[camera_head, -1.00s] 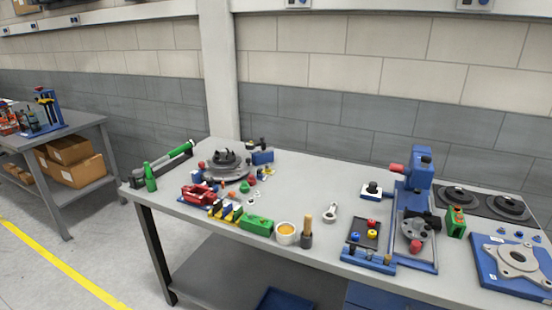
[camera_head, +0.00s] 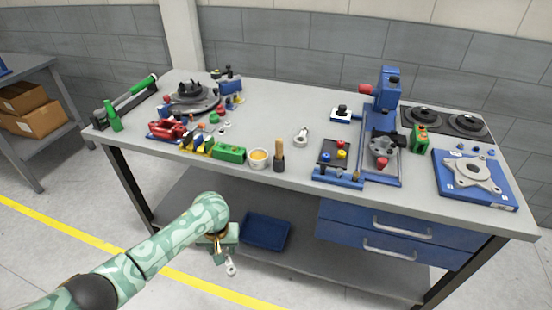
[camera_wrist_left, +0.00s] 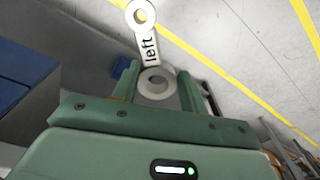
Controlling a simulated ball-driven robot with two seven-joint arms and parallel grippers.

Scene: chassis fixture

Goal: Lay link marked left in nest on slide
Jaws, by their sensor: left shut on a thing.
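My left gripper (camera_head: 222,246) is in front of the bench, below the level of its top. It is shut on a pale metal link (camera_head: 231,267), which hangs down from it. In the left wrist view, the link (camera_wrist_left: 149,47) shows the word "left" on its bar, and its lower ring sits between the fingers (camera_wrist_left: 157,84). A blue fixture with a long base (camera_head: 382,178) stands on the right half of the bench and carries a grey round part (camera_head: 383,147) with a red knob. I cannot make out which part is the nest. My right gripper is not in view.
Another ringed metal link (camera_head: 301,135) lies mid-bench. A small dark tray (camera_head: 333,152) with coloured knobs is beside the fixture. A cup (camera_head: 259,158), a wooden-handled tool (camera_head: 279,156) and a green block (camera_head: 230,153) line the front edge. Blue drawers (camera_head: 400,230) are below.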

